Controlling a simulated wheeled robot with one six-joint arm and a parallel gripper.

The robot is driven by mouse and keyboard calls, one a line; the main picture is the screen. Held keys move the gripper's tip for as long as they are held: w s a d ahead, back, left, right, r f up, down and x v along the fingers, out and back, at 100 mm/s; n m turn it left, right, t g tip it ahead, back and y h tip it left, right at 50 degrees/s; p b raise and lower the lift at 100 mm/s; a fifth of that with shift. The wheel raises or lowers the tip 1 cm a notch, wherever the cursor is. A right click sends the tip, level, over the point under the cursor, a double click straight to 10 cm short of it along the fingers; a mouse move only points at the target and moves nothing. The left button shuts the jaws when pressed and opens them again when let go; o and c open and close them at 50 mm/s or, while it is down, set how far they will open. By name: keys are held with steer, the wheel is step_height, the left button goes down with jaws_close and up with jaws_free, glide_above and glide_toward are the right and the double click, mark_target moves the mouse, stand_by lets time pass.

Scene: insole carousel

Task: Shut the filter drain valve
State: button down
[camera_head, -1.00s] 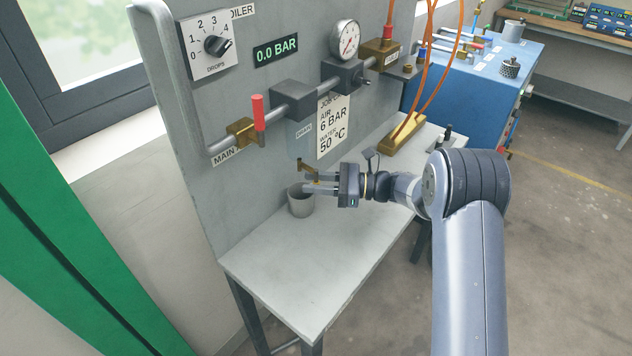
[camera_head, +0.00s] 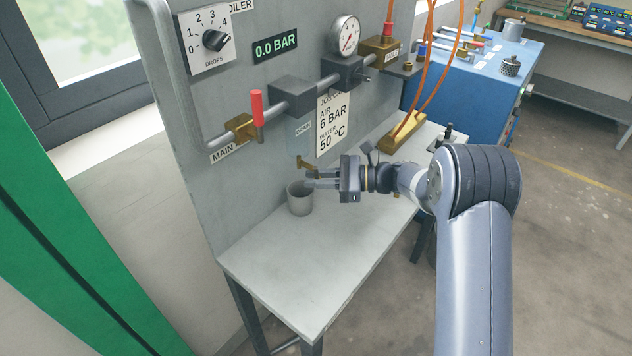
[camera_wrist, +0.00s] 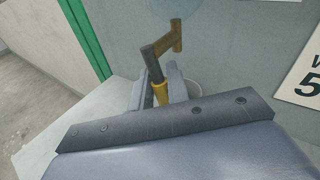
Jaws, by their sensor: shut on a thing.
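My gripper (camera_head: 309,179) reaches in from the right, shut on that lever. The fingers hide part of the lever in the head view. A grey cup (camera_head: 300,202) stands on the shelf below the valve.
The main valve's red handle (camera_head: 257,108) stands upright on the pipe above. A pressure gauge (camera_head: 344,36) and the 0.0 BAR display (camera_head: 275,46) are on the panel. The shelf (camera_head: 290,270) is bare in front of the cup. A brass block (camera_head: 402,132) lies at its far end.

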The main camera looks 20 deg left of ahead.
steer(key=n, duration=0.1)
steer(key=n+t+h+b, duration=0.1)
steer(key=w+n+h+b, duration=0.1)
steer(key=shift+d+r, duration=0.2)
steer(key=shift+d, duration=0.05)
steer(key=shift+w+d+r+n+t+h+b, duration=0.15)
steer(key=shift+r+n+t+h+b, duration=0.4)
steer(key=shift+n+t+b, duration=0.65)
steer(key=shift+w+r+n+t+h+b, duration=0.3)
steer(key=shift+n+t+h+b, duration=0.6)
steer(key=shift+b, duration=0.5)
steer(key=shift+w+d+r+n+t+h+b, duration=0.15)
steer(key=shift+r+n+t+h+b, duration=0.35)
steer(key=shift+n+t+b, duration=0.7)
steer(key=c, duration=1.4)
jaws_free()
steer(key=shift+c, duration=0.2)
